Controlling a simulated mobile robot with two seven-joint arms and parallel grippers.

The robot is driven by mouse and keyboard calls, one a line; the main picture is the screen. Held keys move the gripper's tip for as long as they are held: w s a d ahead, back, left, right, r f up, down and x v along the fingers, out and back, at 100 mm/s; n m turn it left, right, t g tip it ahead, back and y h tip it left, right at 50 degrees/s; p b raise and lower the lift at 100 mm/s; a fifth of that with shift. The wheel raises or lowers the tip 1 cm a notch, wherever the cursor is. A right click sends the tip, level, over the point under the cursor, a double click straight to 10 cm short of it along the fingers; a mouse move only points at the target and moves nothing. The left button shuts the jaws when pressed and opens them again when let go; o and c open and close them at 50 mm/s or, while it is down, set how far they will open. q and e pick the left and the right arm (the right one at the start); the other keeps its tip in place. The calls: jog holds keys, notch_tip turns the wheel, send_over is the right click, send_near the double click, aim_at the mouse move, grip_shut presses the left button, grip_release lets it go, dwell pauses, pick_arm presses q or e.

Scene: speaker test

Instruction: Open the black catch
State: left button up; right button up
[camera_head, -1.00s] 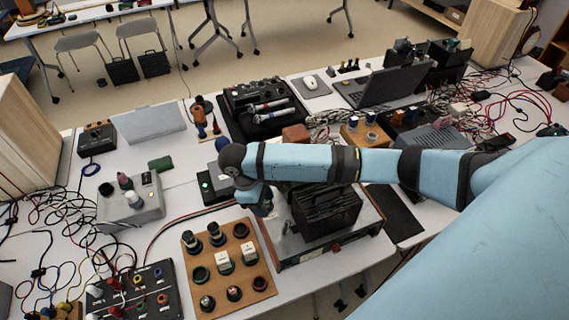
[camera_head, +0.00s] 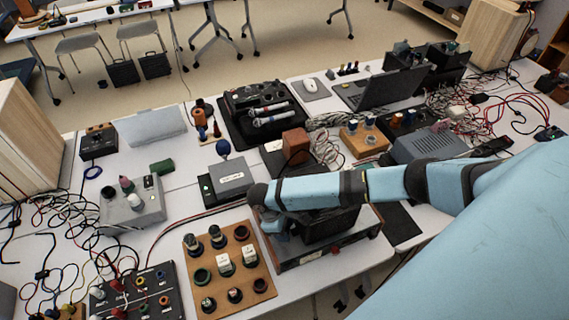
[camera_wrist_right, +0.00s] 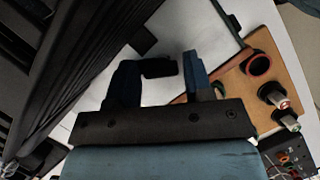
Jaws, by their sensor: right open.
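The black ribbed case (camera_head: 335,222) stands on a low grey metal base (camera_head: 318,250), partly hidden behind my right arm in the head view. In the right wrist view its dark ribbed side (camera_wrist_right: 85,55) fills the left. My right gripper (camera_head: 275,230) points down at the left end of the base, beside the case. Its fingers (camera_wrist_right: 160,75) are open and apart in the wrist view. A small black block (camera_wrist_right: 160,67) shows between them against the pale surface; I cannot tell whether it is the catch or whether a finger touches it. My left gripper is out of view.
A wooden board with several knobs and sockets (camera_head: 212,278) lies close left of the gripper. A grey-topped box (camera_head: 230,178) and a reddish-brown block (camera_head: 295,145) stand behind. Loose cables (camera_head: 50,240) spread over the left of the table.

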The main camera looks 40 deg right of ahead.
jog(key=c, duration=0.7)
jog(key=shift+o, duration=0.2)
jog(key=shift+n, duration=0.3)
jog(key=shift+a+n+t+h, duration=0.1)
jog(key=shift+n+t+h, duration=0.35)
jog(key=shift+n, duration=0.95)
jog(key=shift+n+t+h, duration=0.15)
jog(key=shift+n+t, duration=0.5)
jog(key=shift+n, duration=0.75)
jog(key=o, duration=0.7)
jog(key=shift+c, duration=0.2)
